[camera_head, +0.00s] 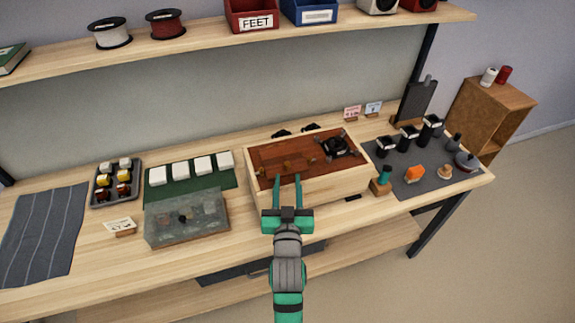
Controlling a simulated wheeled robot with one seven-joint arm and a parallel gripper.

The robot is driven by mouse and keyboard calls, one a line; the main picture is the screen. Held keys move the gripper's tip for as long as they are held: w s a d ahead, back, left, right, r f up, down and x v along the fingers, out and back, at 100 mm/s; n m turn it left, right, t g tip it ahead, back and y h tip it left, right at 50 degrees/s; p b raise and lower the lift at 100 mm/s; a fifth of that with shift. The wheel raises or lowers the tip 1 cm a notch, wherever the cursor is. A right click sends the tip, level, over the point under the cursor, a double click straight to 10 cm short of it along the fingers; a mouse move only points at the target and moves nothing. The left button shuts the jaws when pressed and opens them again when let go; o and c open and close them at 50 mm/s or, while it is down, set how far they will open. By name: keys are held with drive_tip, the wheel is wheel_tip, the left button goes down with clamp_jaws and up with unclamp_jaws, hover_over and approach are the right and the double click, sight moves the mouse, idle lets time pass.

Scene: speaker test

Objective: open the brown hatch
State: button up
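A light wooden box (330,187) stands on the workbench in front of me. Its top shows a reddish-brown panel (285,150), which looks like the brown hatch and lies flat, down in the box's rim. Small brown fittings (288,164) sit along the panel's front part; I cannot tell which is a handle. A round black part (337,146) sits at the panel's right end. My gripper (287,179) is open, with its two green fingers apart and nothing seen between them. The fingertips are over the box's front edge; I cannot tell whether they touch it.
Left of the box are a clear-lidded case (187,222), a green mat (165,191) with white blocks and a dark tray (103,190). Right of it, a grey mat (432,182) holds several small items, with a small teal-topped piece (383,177) nearby. A shelf (200,48) runs above.

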sight(287, 169)
drive_tip(key=shift+w, duration=3.6)
clamp_jaws()
